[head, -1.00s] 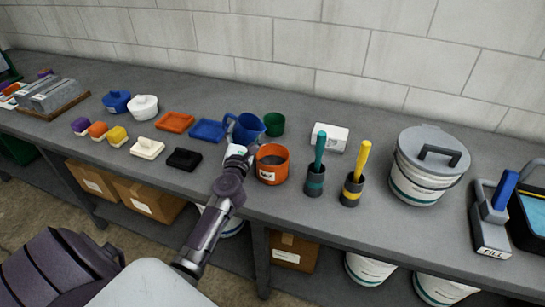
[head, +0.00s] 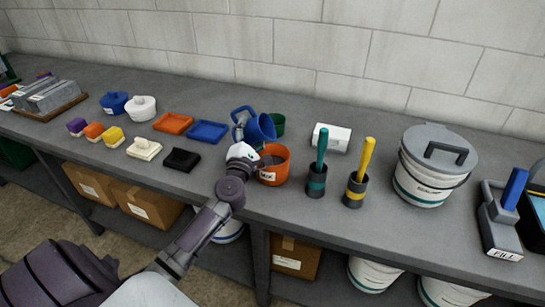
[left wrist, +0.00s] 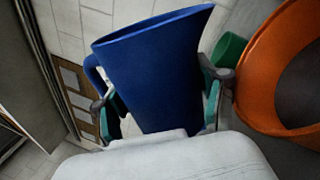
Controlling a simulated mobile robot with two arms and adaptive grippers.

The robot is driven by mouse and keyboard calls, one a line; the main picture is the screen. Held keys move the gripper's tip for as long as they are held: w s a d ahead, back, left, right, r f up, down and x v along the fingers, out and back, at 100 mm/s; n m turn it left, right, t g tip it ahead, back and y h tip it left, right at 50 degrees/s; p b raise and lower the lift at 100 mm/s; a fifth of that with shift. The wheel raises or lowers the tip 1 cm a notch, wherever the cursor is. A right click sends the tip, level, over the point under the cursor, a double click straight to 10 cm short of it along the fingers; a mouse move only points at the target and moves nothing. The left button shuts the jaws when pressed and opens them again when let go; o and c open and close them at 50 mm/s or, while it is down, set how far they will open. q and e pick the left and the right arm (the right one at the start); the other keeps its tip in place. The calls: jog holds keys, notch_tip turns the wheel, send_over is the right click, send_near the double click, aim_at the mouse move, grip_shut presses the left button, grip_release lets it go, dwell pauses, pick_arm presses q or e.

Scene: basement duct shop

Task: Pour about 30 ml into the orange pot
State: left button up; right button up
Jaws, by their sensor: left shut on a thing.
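The blue jug (head: 259,130) is held by my left gripper (head: 246,147), off the bench and leaning right, its mouth towards the orange pot. In the left wrist view the jug (left wrist: 155,75) stands between the two fingers, its handle on the left. The orange pot (head: 281,174) stands upright on the bench near the front edge, with a white label that seems to read MIX. It also shows at the right of the left wrist view (left wrist: 262,85). No stream is visible, and the liquid level in the jug is hidden. My right gripper is out of view.
A green cup (head: 279,123) stands close behind the jug and pot. A teal-handled tool (head: 321,150) and a yellow-handled tool (head: 366,160) stand in dark holders to the right. A lidded white bucket (head: 420,180) stands farther right.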

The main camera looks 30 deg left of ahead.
pick_arm(q)
jog(key=shift+d+r+m, duration=0.1)
jog(key=shift+r+m, duration=0.35)
jog(key=shift+m, duration=0.25)
jog(key=shift+d+f+m+t+h+b, duration=0.1)
jog(key=shift+f+m+t+h+b, duration=0.1)
jog(key=shift+m+b, duration=0.25)
jog(key=shift+d+f+m+t+h+b, duration=0.1)
jog(key=shift+m+h+b, duration=0.15)
jog(key=shift+m, duration=0.4)
jog(key=shift+s+a+r, duration=0.1)
jog(key=shift+s+a, duration=0.05)
jog(key=shift+a, duration=0.85)
jog(key=shift+a+r+m, duration=0.1)
jog(key=shift+a+m, duration=0.05)
jog(key=shift+m, duration=0.15)
jog(key=shift+a+r+m+h+p, duration=0.15)
jog(key=shift+r+m+h+p, duration=0.1)
jog(key=shift+m+p, duration=0.35)
dwell(0.5)
